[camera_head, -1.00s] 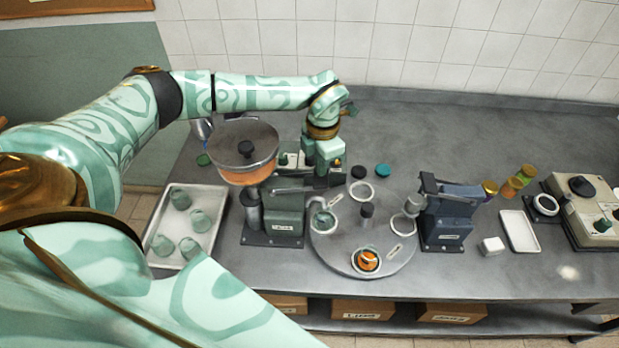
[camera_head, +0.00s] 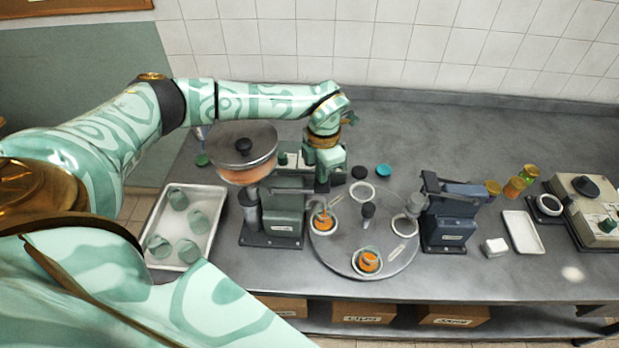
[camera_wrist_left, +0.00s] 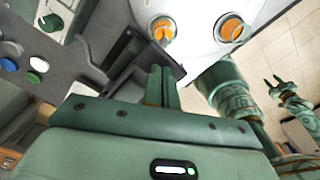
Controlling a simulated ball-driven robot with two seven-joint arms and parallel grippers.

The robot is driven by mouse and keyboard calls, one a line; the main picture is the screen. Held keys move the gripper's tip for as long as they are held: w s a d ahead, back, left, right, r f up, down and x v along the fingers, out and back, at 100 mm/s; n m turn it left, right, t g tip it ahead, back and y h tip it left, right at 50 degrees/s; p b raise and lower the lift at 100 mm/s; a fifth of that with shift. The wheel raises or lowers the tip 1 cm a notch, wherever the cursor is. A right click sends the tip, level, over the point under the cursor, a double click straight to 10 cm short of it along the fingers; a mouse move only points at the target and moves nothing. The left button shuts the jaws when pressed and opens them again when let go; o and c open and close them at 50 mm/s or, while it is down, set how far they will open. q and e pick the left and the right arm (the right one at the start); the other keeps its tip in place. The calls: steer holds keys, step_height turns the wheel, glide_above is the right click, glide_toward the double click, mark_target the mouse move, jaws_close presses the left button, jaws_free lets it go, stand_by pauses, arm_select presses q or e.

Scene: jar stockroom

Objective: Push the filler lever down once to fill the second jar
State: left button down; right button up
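The filler (camera_head: 283,213) is a dark green machine with a round hopper (camera_head: 245,172) of orange filling. Its dark lever (camera_head: 285,190) runs toward my left gripper (camera_head: 324,184), which is low over the lever's end. In the left wrist view the fingers (camera_wrist_left: 161,82) are together beside a dark bar; nothing shows held between them. The jar under the filler (camera_head: 323,222) holds orange filling. Another orange-filled jar (camera_head: 367,262) sits at the turntable's front. My right gripper shows in the left wrist view (camera_wrist_left: 274,83), with its fingers apart and empty.
The round turntable (camera_head: 345,252) has empty ring seats. A dark blue machine (camera_head: 450,215) stands right of it. The back right counter is clear.

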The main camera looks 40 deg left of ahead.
arm_select(q)
steer(key=shift+f+b, duration=0.85)
steer(key=shift+f, duration=0.7)
steer(key=shift+r, duration=0.1)
step_height(320, 180, up, 6)
steer(key=p, duration=0.6)
steer(key=shift+d+r, duration=0.1)
steer(key=shift+r, duration=0.05)
step_height(320, 180, up, 5)
steer(key=p, duration=0.4)
stand_by(0.4)
